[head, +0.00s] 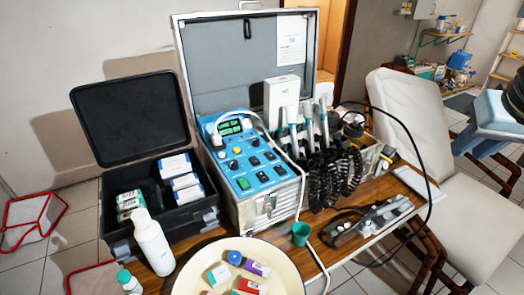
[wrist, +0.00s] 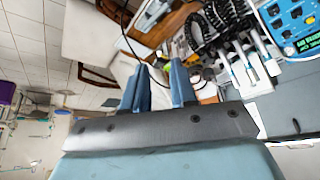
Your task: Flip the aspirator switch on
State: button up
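The blue control panel (head: 240,150) is on the metal dental unit in the open case, at the centre of the head view. It carries a lit green display (head: 232,127), several small black switches (head: 254,161), knobs and a green switch (head: 243,184). Labels are too small to read, so I cannot tell which is the aspirator switch or its position. Part of the panel also shows at the upper right of the wrist view (wrist: 290,18). My gripper (wrist: 160,88) has its two blue fingers apart with nothing between them, away from the panel. In the head view only part of my arm shows at the right edge.
Handpieces (head: 308,125) and black coiled hoses (head: 335,175) stand right of the panel. A white hose loops over its right side. A black box (head: 140,130) is at left, a cream bowl (head: 285,262) and white bottle (head: 152,243) in front, a pale chair (head: 420,130) at right.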

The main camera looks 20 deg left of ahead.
jog(key=w+a, duration=0.2)
jog(key=w+a+n, duration=0.1)
jog(key=w+a, duration=0.1)
jog(key=w, duration=0.1)
jog(key=w+a+n, duration=0.1)
jog(key=w+a, duration=0.1)
jog(key=a, duration=0.1)
jog(key=shift+w+r+g+y, duration=0.3)
jog(key=shift+r+g+y, duration=0.05)
jog(key=shift+g+y, duration=0.05)
grip_shut()
jog(key=w+a+f+n+g, duration=0.1)
jog(key=w+a+f+n, duration=0.1)
jog(key=a, duration=0.9)
jog(key=w+a+f+n+y, duration=0.1)
jog(key=a+f, duration=0.4)
jog(key=a, duration=0.7)
jog(key=w+a+f+n+g, duration=0.1)
jog(key=w+a+f+n, duration=0.2)
jog(key=a, duration=0.8)
jog(key=shift+w+a+f+n+g, duration=0.2)
jog(key=shift+w+f+n+g, duration=0.15)
jog(key=shift+w, duration=0.7)
